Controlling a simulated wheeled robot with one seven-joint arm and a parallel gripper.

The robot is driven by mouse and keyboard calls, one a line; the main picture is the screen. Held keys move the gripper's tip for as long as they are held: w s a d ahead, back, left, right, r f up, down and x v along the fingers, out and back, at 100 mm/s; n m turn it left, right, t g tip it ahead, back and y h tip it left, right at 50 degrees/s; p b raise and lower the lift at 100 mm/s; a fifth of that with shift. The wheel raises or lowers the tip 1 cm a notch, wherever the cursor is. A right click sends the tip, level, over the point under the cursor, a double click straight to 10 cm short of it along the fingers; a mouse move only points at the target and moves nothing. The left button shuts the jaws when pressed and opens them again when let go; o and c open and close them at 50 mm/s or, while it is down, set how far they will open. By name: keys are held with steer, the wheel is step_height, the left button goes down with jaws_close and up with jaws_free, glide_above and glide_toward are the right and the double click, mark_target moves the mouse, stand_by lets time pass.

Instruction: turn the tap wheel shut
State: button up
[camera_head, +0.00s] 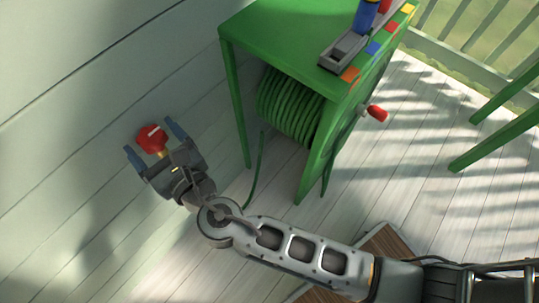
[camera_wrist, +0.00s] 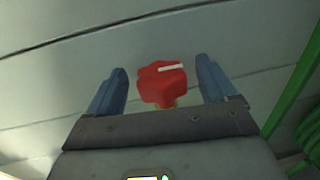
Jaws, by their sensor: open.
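The tap wheel (camera_head: 151,138) is a red lobed knob with a white mark, set on the pale plank wall at the left of the head view. In the wrist view the red wheel (camera_wrist: 163,84) is in the middle, with a bit of brass-coloured stem below it and the white mark near its top right. My gripper (camera_head: 152,141) is open, its two blue fingers on either side of the wheel. In the wrist view the fingers (camera_wrist: 163,82) stand apart from the wheel with a gap on both sides.
A green hose reel stand (camera_head: 262,30) with a coiled green hose (camera_head: 288,105) and a red crank handle (camera_head: 377,113) stands right of the tap. A grey tray (camera_head: 343,50) with a blue item lies on its top. Green furniture legs (camera_head: 500,128) are at far right.

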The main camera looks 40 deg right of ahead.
steer(key=shift+w+d+n+g+y+p, duration=0.15)
steer(key=shift+n+g+y+p, duration=0.25)
steer(key=shift+n+y, duration=0.55)
steer(key=shift+s+d+n+g+y+p, duration=0.15)
steer(key=shift+n+y+p, duration=0.4)
steer(key=shift+y, duration=0.7)
steer(key=shift+w+n+g+y, duration=0.1)
steer(key=shift+n+g+y, duration=0.3)
steer(key=shift+y, duration=0.2)
